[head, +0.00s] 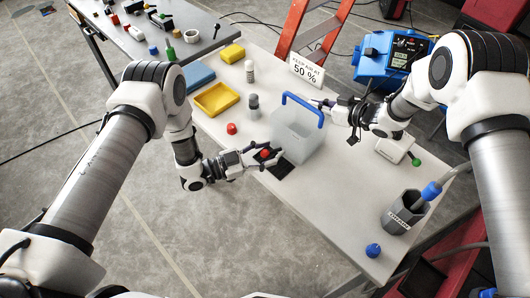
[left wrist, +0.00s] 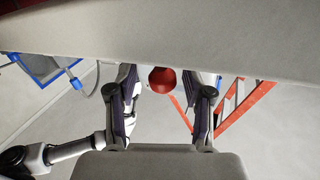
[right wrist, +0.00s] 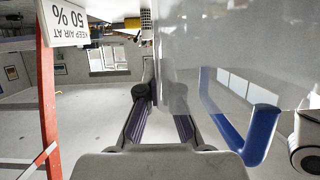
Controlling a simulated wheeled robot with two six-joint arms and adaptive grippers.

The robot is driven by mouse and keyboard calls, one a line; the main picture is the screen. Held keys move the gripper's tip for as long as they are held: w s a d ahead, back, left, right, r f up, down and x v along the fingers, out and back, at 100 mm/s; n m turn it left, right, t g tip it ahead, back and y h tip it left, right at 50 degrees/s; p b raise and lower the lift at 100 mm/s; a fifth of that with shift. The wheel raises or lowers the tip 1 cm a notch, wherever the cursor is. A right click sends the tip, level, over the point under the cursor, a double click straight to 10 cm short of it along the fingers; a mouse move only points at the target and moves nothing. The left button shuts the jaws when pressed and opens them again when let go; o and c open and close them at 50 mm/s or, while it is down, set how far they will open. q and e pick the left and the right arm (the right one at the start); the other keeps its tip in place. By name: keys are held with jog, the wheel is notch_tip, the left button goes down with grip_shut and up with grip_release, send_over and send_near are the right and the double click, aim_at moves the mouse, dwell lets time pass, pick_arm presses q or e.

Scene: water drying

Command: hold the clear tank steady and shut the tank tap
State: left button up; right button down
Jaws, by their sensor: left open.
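The clear tank (head: 297,143), with a blue handle (head: 299,101), stands upright on the white table. Its red tap (head: 265,153) is low on the side facing my left gripper. My left gripper (head: 262,156) is open, its fingers on either side of the tap. In the left wrist view the round red tap (left wrist: 162,80) shows between the spread fingers, apart from both. My right gripper (head: 322,104) is at the tank's upper right rim. In the right wrist view its fingers (right wrist: 156,88) converge on the tank wall (right wrist: 182,50), with the blue handle beside them.
A dark cup (head: 402,214), blue ball (head: 373,250) and white box (head: 393,148) are to the right. The table's front middle is clear.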

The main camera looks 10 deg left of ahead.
pick_arm(q)
grip_shut()
jog(key=shift+w+a+m+g+h, duration=0.1)
jog(key=shift+w+m+g+h, duration=0.15)
jog(key=shift+m+g, duration=0.25)
jog(key=shift+w+a+m+g+h, duration=0.1)
jog(key=shift+m+g+h, duration=0.2)
jog(key=shift+g, duration=0.3)
grip_release()
jog(key=v, duration=1.2)
